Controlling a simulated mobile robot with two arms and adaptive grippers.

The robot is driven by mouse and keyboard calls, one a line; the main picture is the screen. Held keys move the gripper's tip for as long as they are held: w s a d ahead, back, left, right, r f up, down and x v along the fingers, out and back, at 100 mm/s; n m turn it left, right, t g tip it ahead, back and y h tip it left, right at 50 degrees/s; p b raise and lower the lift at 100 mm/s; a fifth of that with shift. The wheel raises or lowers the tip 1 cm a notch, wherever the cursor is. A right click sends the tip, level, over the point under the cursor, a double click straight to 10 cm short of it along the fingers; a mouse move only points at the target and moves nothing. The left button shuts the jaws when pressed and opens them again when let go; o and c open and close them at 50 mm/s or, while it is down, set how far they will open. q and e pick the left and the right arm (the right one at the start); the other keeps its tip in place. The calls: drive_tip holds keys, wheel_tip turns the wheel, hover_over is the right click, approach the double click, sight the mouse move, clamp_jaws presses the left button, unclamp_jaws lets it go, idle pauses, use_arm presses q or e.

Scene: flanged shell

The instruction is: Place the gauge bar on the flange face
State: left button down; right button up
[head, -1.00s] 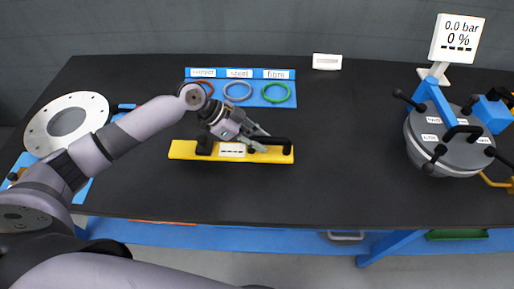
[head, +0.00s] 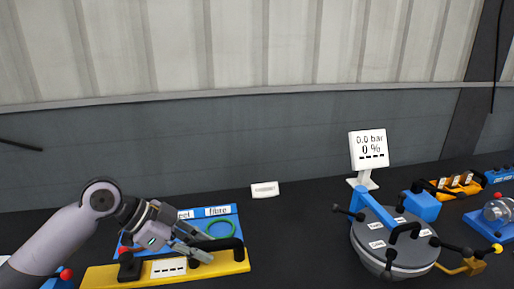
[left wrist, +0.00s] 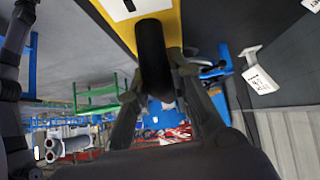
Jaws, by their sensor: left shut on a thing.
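The gauge bar (head: 226,267) is a yellow bar with black handles and a white label, at the lower left of the head view. My left gripper (head: 204,247) is shut on its black handle at the right end. The bar covers the front of the blue ring board and appears to be held above the table. In the left wrist view, the black handle (left wrist: 153,50) sits between my fingers, with the yellow bar behind it. The pale ring disc seen earlier at the left is out of the head view, and no bare flange face shows clearly. My right gripper is not in view.
A grey-lidded vessel (head: 378,257) with dark clamp arms and a blue bracket stands at the right. A display (head: 368,150) reads 0.0 bar, 0 %. The blue ring board (head: 233,215) is behind the bar. Dark table lies clear between bar and vessel.

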sight(201, 270)
use_arm(q)
drive_tip(key=shift+t, duration=0.3)
drive_tip(key=s, duration=0.1)
drive_tip(key=s+f, duration=0.1)
drive_tip(key=s+d, duration=0.1)
drive_tip(key=s, duration=0.1)
drive_tip(key=shift+f, duration=0.3)
drive_tip(key=s+a+f+n+t+y, duration=0.1)
drive_tip(key=s+a+f+n+t, duration=0.1)
drive_tip(key=s+a+f+n, duration=0.1)
drive_tip(key=shift+s+a+n, duration=0.5)
drive_tip(key=shift+s+a, duration=0.6)
drive_tip(key=shift+w+r, duration=0.1)
drive_tip(key=shift+r, duration=0.05)
